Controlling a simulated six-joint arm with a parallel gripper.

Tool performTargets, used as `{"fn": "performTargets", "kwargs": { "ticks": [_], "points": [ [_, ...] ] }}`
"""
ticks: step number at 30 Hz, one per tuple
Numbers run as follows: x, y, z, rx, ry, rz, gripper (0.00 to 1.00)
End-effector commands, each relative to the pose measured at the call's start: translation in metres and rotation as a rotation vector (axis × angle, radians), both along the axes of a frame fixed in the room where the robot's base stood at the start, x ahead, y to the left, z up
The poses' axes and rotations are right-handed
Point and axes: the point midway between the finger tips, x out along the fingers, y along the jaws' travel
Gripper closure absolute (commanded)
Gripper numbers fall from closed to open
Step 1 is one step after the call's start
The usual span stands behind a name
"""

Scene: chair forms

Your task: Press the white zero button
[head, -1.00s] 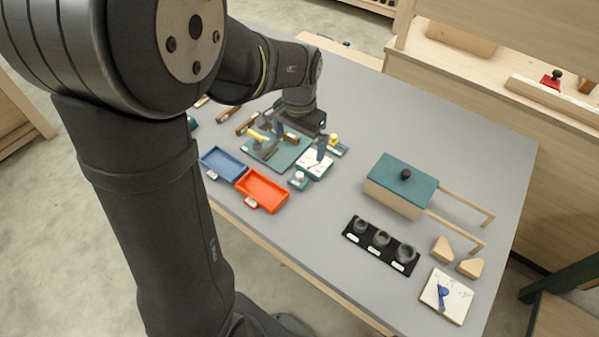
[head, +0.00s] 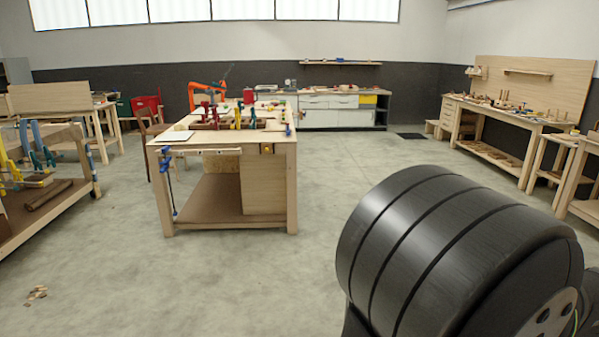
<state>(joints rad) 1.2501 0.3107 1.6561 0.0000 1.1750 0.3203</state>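The white zero button is not in view now, and neither is the grey table with the small fixtures. My gripper is out of view too. Only a large dark rounded part of my own arm shows, at the lower right of the head view.
A wooden workbench (head: 268,190) with clamps stands in the middle of the room. Another bench (head: 80,185) is at the left, and a tool bench (head: 500,118) is at the right. White cabinets (head: 335,112) line the back wall. The concrete floor (head: 270,285) between is mostly clear.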

Motion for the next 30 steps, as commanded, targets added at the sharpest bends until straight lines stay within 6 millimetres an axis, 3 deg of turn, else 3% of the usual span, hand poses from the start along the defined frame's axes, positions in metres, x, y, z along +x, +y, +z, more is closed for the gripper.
{"fn": "performTargets", "kwargs": {
  "ticks": [1,7,30],
  "points": [
    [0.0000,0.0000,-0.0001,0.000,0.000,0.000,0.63],
    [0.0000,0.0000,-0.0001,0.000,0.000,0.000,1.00],
    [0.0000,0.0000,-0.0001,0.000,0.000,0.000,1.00]
  ]
}}
